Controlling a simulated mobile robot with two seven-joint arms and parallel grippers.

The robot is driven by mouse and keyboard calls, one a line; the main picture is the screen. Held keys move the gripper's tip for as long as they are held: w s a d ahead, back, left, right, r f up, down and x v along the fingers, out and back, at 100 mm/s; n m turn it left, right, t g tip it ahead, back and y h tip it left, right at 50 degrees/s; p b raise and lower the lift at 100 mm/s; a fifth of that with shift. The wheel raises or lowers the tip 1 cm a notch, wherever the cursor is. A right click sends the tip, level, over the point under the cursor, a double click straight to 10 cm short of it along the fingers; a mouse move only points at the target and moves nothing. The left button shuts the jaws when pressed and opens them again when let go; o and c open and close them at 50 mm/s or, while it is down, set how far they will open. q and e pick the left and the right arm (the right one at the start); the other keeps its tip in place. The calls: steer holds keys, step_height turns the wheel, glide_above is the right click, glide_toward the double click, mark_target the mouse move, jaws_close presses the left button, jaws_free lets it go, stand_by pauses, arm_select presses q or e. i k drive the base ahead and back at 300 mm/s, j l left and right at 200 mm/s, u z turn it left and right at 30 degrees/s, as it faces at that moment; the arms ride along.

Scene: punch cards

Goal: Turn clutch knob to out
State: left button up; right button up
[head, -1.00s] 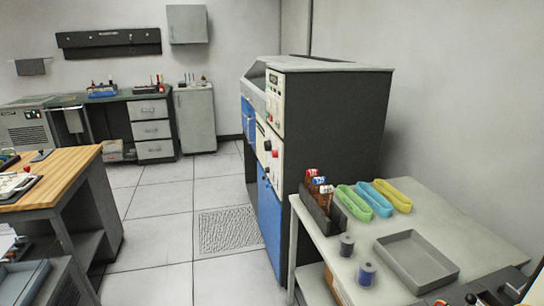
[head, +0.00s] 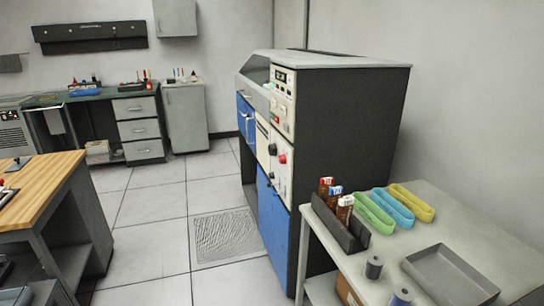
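The tall machine with blue doors and a dark side (head: 345,140) stands right of centre in the head view. Its cream front panel carries a black knob (head: 272,149) and a red knob (head: 282,158) side by side, with smaller controls above and below. I cannot read any label, so I cannot tell which is the clutch knob or where it points. Neither of my grippers is in the view.
A table (head: 425,228) at right holds a dark rack of bottles (head: 338,222), coloured loop trays (head: 392,206), small spools and a grey tray (head: 450,272). A wooden-top bench (head: 45,182) stands left. Tiled floor (head: 140,235) between is clear, with a grated mat (head: 222,237).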

mark_target(282, 159)
steer(key=i+j+z, duration=0.1)
steer(key=i+j, duration=1.3)
steer(key=j, duration=0.2)
steer(key=l+z, duration=0.05)
